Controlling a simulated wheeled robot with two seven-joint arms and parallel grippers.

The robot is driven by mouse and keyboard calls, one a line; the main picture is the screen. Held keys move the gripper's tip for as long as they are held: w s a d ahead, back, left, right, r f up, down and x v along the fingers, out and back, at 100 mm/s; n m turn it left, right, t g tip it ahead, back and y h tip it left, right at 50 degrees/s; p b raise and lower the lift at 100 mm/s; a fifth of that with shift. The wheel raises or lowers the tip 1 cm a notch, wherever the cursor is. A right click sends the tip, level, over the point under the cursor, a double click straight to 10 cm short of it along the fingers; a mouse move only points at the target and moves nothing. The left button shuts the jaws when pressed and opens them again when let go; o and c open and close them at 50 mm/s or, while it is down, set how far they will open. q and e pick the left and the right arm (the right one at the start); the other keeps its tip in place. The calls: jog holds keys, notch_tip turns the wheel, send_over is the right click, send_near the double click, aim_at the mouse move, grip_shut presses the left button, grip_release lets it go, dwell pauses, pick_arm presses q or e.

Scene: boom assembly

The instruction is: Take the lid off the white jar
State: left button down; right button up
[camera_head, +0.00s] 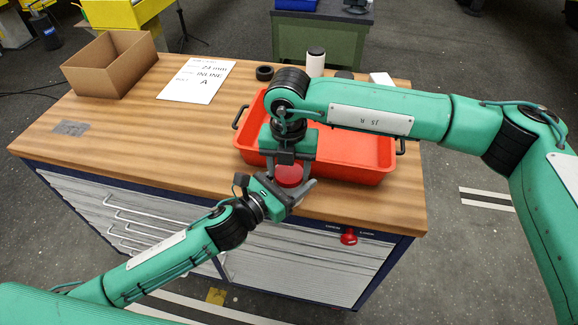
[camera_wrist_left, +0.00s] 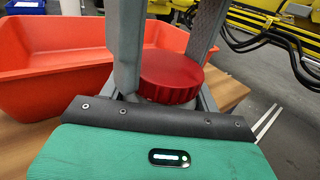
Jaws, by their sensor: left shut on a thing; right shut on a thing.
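The red lid (camera_head: 289,175) is at the front of the table, before the red tray, and it fills the middle of the left wrist view (camera_wrist_left: 170,77). Under it a pale strip of the jar (camera_wrist_left: 162,98) shows; most of the jar is hidden. My left gripper (camera_head: 290,190) is shut on the jar from the front, below the lid. My right gripper (camera_head: 289,168) points down from above and is shut on the lid, with its grey fingers on either side. I cannot tell whether the lid and jar are apart.
The red tray (camera_head: 348,176) lies right behind the grippers. A white cylinder with a dark top (camera_head: 315,65), a black ring (camera_head: 265,73) and a white block (camera_head: 381,79) stand behind it. A cardboard box (camera_head: 110,70) and a paper sign (camera_head: 197,81) are at the left.

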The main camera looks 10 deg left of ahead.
jog(key=shift+n, duration=0.3)
jog(key=o, duration=1.1)
jog(key=shift+r, duration=0.1)
